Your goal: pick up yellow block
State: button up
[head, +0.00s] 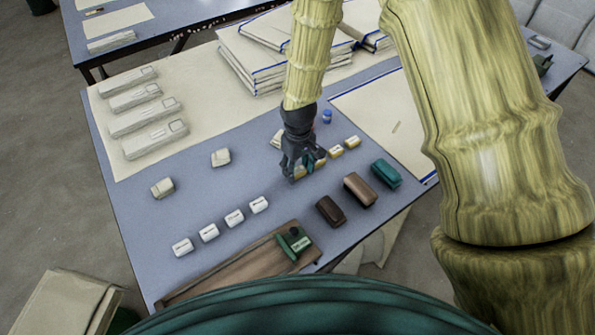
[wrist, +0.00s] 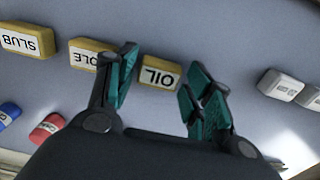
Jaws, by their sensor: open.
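A row of yellow-sided blocks with white labelled tops lies on the blue-grey table. In the wrist view, the block marked OIL (wrist: 159,73) sits between the fingers of my gripper (wrist: 163,84), slightly beyond them. My gripper is open, with teal pads apart on either side of that block, and holds nothing. A second yellow block (wrist: 85,53) is partly hidden behind the left finger, and a third, marked SLUB (wrist: 27,40), lies farther left. In the head view, my gripper (head: 305,169) is low over the table, largely hiding the nearest block; two yellow blocks (head: 352,142) (head: 336,151) show to its right.
Several white blocks (head: 235,217) lie front left. Brown and teal blocks (head: 386,173) lie right of the gripper. A wooden tray (head: 235,268) is at the front edge, and stacked boards (head: 255,60) stand at the back. Red (wrist: 48,127) and blue pieces (wrist: 9,113) lie near the left finger.

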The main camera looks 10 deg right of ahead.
jog(key=shift+w+f, duration=0.1)
jog(key=shift+f, duration=0.05)
jog(key=c, duration=0.6)
